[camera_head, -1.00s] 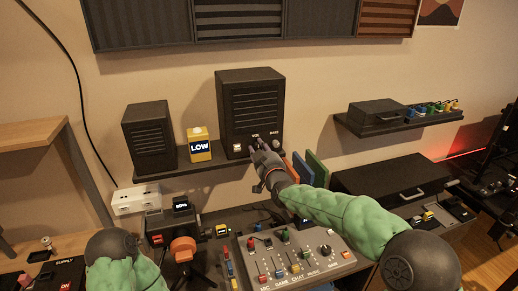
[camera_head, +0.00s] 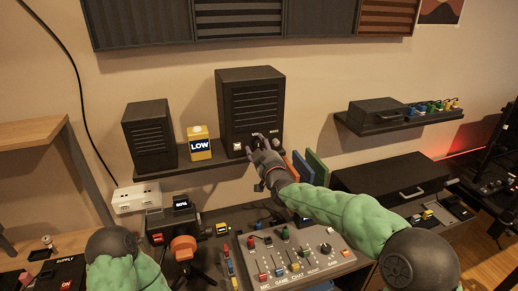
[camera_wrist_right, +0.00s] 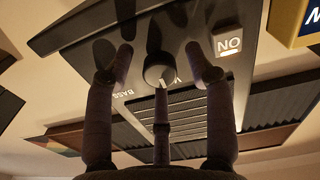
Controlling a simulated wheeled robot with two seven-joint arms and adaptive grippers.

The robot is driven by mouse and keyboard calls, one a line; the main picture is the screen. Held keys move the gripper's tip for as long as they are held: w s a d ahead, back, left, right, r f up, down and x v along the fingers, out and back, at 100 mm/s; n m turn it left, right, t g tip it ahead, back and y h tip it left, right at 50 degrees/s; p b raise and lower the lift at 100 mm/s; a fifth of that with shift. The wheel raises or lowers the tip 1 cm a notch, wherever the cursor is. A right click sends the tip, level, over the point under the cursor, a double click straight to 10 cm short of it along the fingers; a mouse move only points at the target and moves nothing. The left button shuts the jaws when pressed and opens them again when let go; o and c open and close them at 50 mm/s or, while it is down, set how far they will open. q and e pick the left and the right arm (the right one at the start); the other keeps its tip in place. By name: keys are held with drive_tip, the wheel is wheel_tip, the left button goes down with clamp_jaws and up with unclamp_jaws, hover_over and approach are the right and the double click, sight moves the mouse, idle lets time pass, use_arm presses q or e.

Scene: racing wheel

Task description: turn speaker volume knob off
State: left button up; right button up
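The dark speaker (camera_head: 251,105) with a small front panel stands on the wall shelf in the head view. In the right wrist view it appears upside down, with a grey round knob (camera_wrist_right: 160,68) near the middle and a BASS label (camera_wrist_right: 130,93) to the left. Part of a label starting with V shows beside the knob, half hidden by a finger. My right gripper (camera_head: 264,141) is at the panel, fingers spread. In the wrist view its fingers (camera_wrist_right: 160,62) stand on both sides of the knob with visible gaps. My left gripper is out of view.
A lit ON switch (camera_wrist_right: 229,44) sits close to the right finger in the wrist view. A yellow LOW box (camera_head: 199,146) and a smaller speaker (camera_head: 149,135) share the shelf (camera_head: 180,171). A mixer (camera_head: 300,262) lies below my right arm.

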drive_tip(key=v, duration=1.2)
idle(0.4)
